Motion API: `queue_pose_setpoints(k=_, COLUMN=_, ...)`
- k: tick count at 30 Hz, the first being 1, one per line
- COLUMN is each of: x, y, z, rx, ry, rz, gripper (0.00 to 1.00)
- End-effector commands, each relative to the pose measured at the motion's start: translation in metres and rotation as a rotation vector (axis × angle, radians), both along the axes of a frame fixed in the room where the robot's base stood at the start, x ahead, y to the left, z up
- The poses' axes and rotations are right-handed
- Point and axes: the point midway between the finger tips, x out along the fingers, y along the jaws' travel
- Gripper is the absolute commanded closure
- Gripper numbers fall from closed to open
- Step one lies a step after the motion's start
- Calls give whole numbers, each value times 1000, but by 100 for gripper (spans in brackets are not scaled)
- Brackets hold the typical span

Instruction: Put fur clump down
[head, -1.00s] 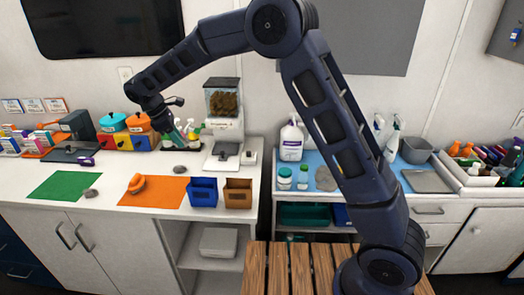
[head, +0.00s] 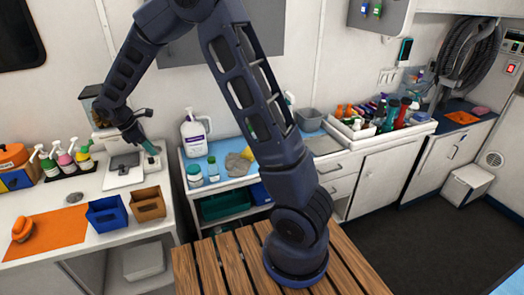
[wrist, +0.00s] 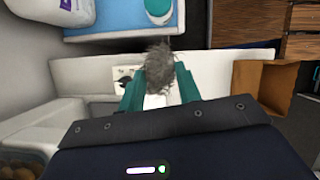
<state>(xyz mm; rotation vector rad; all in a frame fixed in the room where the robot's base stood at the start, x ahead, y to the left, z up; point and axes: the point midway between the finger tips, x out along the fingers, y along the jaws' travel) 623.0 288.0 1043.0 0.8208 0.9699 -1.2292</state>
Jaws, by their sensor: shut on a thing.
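My gripper (head: 150,150) is shut on a grey fur clump (wrist: 159,66), which pokes out between the teal fingertips in the wrist view. In the head view the held clump is too small or hidden to make out. My gripper is above the right end of the left white counter (head: 85,192), beside the white scale-like device (head: 122,170). The clump is held in the air, over the gap side of the counter edge as far as I can tell.
A blue bin (head: 107,218) and a brown bin (head: 149,208) stand at the counter's front edge. Another grey lump (head: 75,198) lies by the orange mat (head: 50,232). The right counter holds a white jug (head: 195,138), jars and a grey lump (head: 237,165) on a blue mat.

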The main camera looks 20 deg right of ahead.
Motion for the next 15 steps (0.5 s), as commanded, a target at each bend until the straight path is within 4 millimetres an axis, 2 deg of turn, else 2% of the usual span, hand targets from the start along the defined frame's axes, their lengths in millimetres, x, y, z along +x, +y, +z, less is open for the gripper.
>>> queue_pose_setpoints(k=1, x=3, y=-21, z=-4, rx=-1, ry=2, rz=-19, gripper=87)
queue_pose_setpoints(k=3, x=4, y=-47, z=-10, rx=-2, ry=2, rz=-37, gripper=87)
queue_pose_setpoints(k=15, x=-5, y=-184, z=-41, rx=-2, ry=2, rz=-174, gripper=87)
